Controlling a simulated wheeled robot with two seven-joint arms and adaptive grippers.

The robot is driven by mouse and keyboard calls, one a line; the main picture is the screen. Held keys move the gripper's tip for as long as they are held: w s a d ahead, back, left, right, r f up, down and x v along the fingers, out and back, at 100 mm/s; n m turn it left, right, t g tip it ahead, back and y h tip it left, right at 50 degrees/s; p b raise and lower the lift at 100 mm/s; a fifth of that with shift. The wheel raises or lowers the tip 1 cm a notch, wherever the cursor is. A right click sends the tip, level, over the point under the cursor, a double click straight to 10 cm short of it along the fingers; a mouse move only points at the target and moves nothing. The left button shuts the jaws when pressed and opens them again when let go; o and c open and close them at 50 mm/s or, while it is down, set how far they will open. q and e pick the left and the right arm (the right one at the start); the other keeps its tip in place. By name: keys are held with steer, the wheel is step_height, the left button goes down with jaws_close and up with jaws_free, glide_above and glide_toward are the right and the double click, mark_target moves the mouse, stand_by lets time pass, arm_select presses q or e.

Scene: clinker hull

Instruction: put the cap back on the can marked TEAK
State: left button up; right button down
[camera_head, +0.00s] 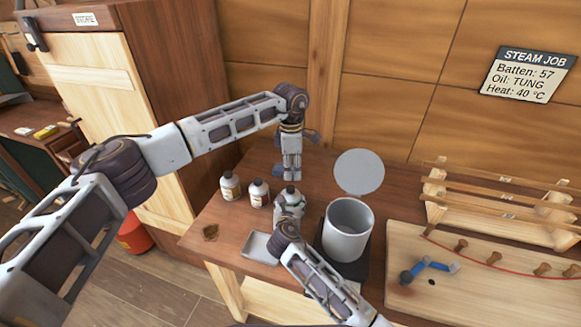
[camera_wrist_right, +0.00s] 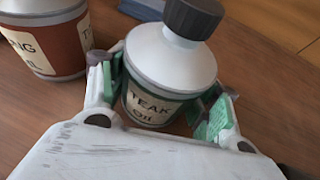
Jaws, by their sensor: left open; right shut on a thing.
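The TEAK can (camera_wrist_right: 168,62) has a grey body, a green band and a cream label reading TEAK OIL. It stands between the green-padded fingers of my right gripper (camera_wrist_right: 162,92), which is shut on it. A dark ribbed cap (camera_wrist_right: 194,16) sits on top of its neck; I cannot tell whether it is tightened. In the head view the can (camera_head: 292,191) is upright at the right end of a row of cans, partly hidden by my right gripper (camera_head: 290,207).
Two other cans (camera_head: 230,187) (camera_head: 259,193) stand to the left; one with a red label (camera_wrist_right: 48,40) shows in the wrist view. A shallow tray (camera_head: 260,248) lies in front. A grey pot (camera_head: 347,236) with raised lid (camera_head: 359,171) stands right. A peg board (camera_head: 480,297) lies farther right.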

mark_target(290, 187)
arm_select(q)
steer(key=n, duration=0.4)
steer(key=shift+a+n, duration=0.15)
steer(key=shift+n, duration=0.25)
steer(key=n, duration=0.4)
steer(key=shift+a+n, duration=0.1)
steer(key=shift+n, duration=0.3)
steer(key=n, duration=0.4)
steer(key=shift+s+n, duration=0.1)
steer(key=shift+n, duration=0.2)
steer(key=shift+a+n, duration=0.1)
steer(key=shift+n, duration=2.2)
steer(key=shift+f, duration=0.1)
steer(key=shift+f, duration=3.95)
